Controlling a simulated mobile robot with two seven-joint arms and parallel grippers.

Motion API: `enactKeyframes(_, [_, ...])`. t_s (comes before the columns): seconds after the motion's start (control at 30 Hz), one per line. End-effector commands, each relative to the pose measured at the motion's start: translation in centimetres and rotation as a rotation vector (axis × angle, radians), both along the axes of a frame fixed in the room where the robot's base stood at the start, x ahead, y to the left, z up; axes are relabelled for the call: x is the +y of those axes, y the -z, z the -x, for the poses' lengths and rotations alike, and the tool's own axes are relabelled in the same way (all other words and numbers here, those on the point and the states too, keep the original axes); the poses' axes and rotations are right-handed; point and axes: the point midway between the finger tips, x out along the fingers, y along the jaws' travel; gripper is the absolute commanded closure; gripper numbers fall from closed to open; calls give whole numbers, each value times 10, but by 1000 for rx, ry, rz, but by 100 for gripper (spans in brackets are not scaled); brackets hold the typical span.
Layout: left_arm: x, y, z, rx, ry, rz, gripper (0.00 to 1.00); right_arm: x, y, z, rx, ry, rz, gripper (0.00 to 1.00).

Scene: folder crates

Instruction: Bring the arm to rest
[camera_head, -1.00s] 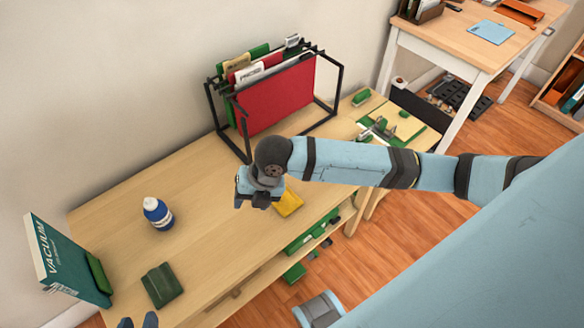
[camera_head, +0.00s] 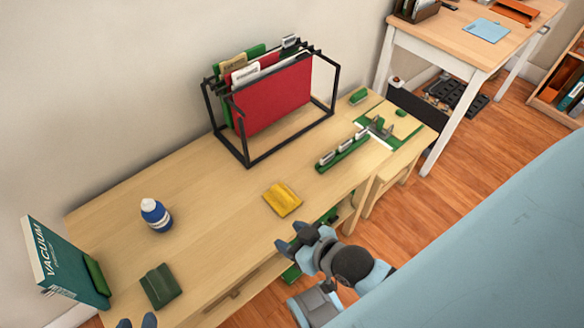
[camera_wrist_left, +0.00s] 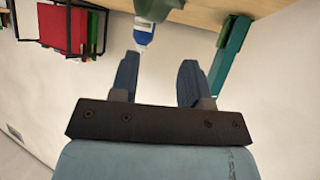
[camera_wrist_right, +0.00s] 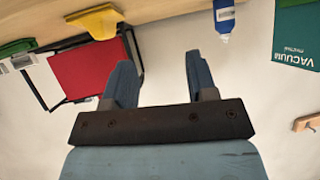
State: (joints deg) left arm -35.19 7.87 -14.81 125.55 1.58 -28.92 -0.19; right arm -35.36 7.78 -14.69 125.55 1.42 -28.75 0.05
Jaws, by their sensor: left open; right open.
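My right gripper (camera_head: 292,238) is open and empty at the front edge of the wooden desk, its arm drawn back toward my body. Its two spread fingers also show in the right wrist view (camera_wrist_right: 158,64), with nothing between them. My left gripper (camera_head: 137,322) shows only as fingertips at the bottom edge of the head view. In the left wrist view (camera_wrist_left: 160,64) its fingers are apart and empty. Most of the left arm is out of the head view.
The desk (camera_head: 215,230) holds a black folder rack (camera_head: 247,155) with a red folder (camera_head: 275,98), a yellow item (camera_head: 283,199), a blue bottle (camera_head: 156,214), a dark green item (camera_head: 161,285) and a teal book (camera_head: 65,262). A white-legged table (camera_head: 450,50) stands at the back right.

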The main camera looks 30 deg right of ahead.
Motion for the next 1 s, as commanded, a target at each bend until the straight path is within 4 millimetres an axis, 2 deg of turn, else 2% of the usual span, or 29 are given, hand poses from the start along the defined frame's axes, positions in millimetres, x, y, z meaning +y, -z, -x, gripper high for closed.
enactKeyframes(0.17, [0, 0, 0, 0, 0, 0, 57, 1, 0, 0, 1, -3, 1, 48])
enactKeyframes(0.27, [0, -9, 0, 2, -1, -1, 57, 0, -8, 0, 1, -3, 2, 48])
enactKeyframes(0.37, [1, -30, 1, 4, 0, -4, 57, -1, -27, 0, 5, -3, 7, 48])
enactKeyframes(0.5, [4, -70, 1, 7, -3, -14, 57, -3, -66, 2, 15, 0, 19, 48])
enactKeyframes(0.8, [11, -141, 8, 29, -9, -42, 57, -9, -142, 7, 30, 4, 41, 48])
enactKeyframes(1.0, [17, -169, 12, 42, -14, -59, 57, -16, -169, 11, 43, 11, 60, 48])
